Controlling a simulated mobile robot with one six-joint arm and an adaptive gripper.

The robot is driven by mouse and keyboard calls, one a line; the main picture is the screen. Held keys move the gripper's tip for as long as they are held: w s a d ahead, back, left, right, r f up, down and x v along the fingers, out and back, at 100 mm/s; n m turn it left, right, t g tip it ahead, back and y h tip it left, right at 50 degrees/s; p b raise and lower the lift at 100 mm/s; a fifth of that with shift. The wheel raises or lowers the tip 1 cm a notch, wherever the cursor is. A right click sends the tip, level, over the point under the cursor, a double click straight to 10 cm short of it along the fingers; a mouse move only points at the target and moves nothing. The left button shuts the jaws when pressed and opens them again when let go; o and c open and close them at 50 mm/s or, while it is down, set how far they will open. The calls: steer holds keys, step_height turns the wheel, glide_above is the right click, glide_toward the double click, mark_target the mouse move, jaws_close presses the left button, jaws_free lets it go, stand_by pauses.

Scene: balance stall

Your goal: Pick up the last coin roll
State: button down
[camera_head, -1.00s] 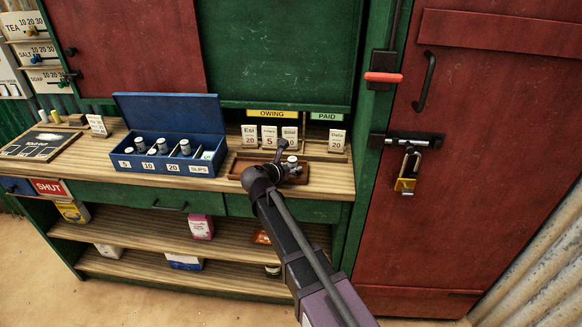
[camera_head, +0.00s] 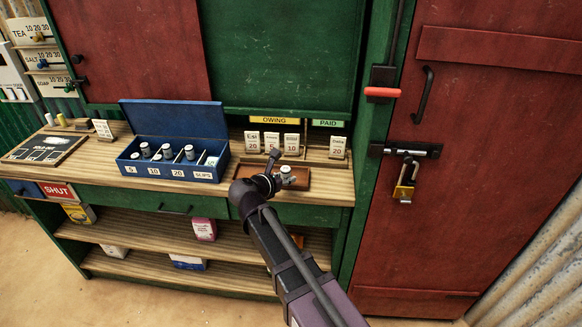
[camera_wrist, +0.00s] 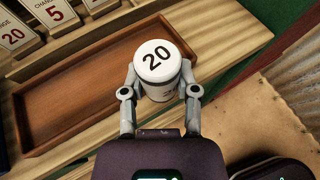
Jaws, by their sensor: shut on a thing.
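A white coin roll marked 20 (camera_wrist: 157,62) stands between the fingers of my gripper (camera_wrist: 159,88) in the wrist view, and the fingers are shut on it. In the head view the same roll (camera_head: 287,171) shows at my gripper (camera_head: 282,181), over the right part of the brown wooden tray (camera_head: 244,171). In the wrist view the tray (camera_wrist: 35,128) looks empty where it shows. Whether the roll touches the tray is hard to tell.
The open blue box (camera_head: 127,165) left of the tray holds several rolls in compartments marked 5, 10, 20 and SLIPS. Cards stand behind the tray under the OWING sign (camera_head: 274,120). A card (camera_head: 337,148) stands under PAID. A red door (camera_head: 470,200) is at the right.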

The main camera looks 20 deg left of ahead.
steer(key=s, duration=0.9)
steer(key=shift+r+p, duration=0.35)
steer(key=shift+r, duration=0.05)
steer(key=shift+w+a, duration=0.1)
